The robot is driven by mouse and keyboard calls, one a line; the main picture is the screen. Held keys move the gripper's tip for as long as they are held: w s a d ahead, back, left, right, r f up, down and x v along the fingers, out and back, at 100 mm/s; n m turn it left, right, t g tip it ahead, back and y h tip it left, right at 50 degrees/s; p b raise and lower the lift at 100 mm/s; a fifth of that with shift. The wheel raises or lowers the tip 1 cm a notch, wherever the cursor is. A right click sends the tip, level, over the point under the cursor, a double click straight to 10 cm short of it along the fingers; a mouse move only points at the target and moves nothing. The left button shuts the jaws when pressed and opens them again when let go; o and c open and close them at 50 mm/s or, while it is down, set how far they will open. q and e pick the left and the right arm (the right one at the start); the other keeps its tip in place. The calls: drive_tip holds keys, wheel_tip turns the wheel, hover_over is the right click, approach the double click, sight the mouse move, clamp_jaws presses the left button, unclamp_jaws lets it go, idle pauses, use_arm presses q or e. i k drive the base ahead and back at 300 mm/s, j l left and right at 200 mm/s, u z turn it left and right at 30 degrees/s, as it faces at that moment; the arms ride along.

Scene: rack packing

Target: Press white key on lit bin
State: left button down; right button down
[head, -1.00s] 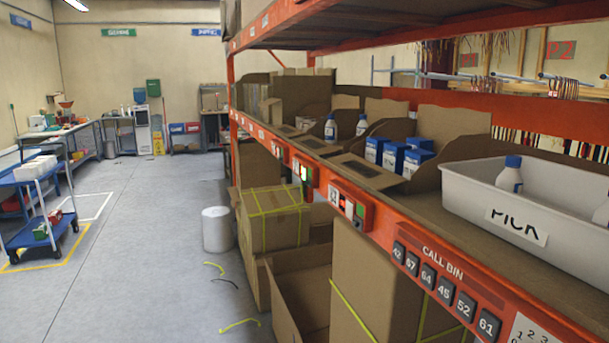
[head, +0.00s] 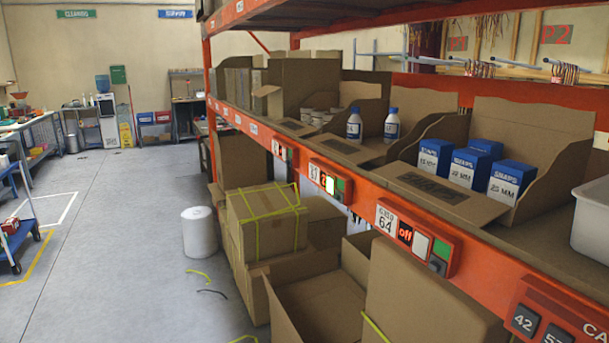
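Key modules sit along the orange shelf beam. A third module (head: 284,152) is farther along the beam. An open carton of blue and white boxes (head: 490,172) stands above the nearest module. Neither gripper is in view.
Cardboard boxes (head: 267,220) fill the space below the beam. A white roll (head: 199,232) stands on the floor.

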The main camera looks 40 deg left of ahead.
sight(330, 181)
drive_tip(key=i+j, duration=0.1)
drive_tip(key=j, duration=1.3)
drive_tip(key=i+j, duration=0.15)
drive_tip(key=j, duration=0.55)
